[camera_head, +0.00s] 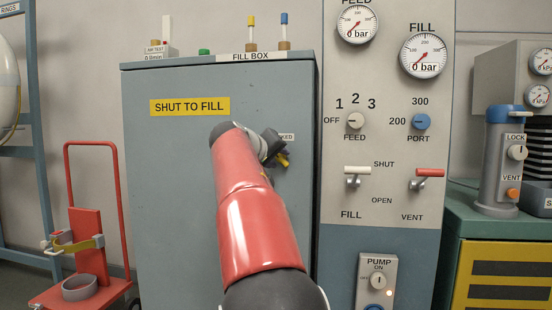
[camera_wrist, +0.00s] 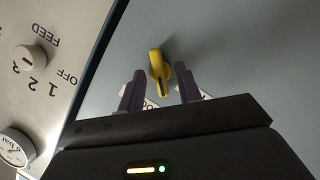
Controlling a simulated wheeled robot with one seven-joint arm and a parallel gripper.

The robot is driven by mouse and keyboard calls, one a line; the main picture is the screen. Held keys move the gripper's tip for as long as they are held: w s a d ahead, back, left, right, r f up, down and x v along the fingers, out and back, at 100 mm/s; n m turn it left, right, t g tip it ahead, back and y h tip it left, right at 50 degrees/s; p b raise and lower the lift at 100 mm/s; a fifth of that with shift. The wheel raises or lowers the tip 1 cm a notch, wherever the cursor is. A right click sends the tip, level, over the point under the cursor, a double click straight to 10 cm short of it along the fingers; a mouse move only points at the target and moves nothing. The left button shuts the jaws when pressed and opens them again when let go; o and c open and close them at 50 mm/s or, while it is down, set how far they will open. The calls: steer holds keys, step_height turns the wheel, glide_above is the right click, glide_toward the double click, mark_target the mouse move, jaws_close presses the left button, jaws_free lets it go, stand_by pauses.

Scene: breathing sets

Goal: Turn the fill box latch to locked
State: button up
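The fill box (camera_head: 155,200) is a large grey cabinet with its door shut. Its yellow latch (camera_head: 283,160) is on the right side of the door, partly hidden behind my arm and gripper (camera_head: 272,148). In the wrist view the latch (camera_wrist: 156,62) is a yellow handle with a dark line on its near end. My gripper (camera_wrist: 159,70) is open, its two dark fingers on either side of the latch's near end, with gaps showing. I cannot tell whether they touch it. A label by the latch, ending in "KED", is partly hidden.
The panel (camera_head: 384,208) with gauges, FEED and PORT knobs and FILL and VENT levers stands close on the right. A red trolley (camera_head: 88,240) is at left, a green-topped bench (camera_head: 500,232) at right.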

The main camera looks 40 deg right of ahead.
steer(key=shift+a, duration=0.1)
steer(key=v, duration=0.7)
steer(key=shift+a+b, duration=0.25)
steer(key=shift+b, duration=0.15)
steer(key=shift+s+r, duration=0.1)
steer(key=shift+s, duration=0.05)
steer(key=s+a+f+n+y+p, duration=0.2)
steer(key=s+a+f+y, duration=0.4)
steer(key=s+a+f, duration=0.6)
steer(key=s+a+f+n+y+p, duration=0.1)
steer(key=s+a+f+y+p, duration=0.2)
steer(key=s+a+f+y, duration=0.4)
steer(key=s+a+f, duration=0.3)
steer(key=a+f, duration=0.1)
steer(key=f, duration=0.2)
steer(key=s+a+f, duration=0.3)
steer(key=f, duration=0.3)
steer(key=shift+s+a+n+y+p, duration=0.2)
steer(key=shift+a+n+y+p, duration=0.1)
steer(key=shift+a+n+p, duration=0.1)
steer(key=shift+f, duration=0.1)
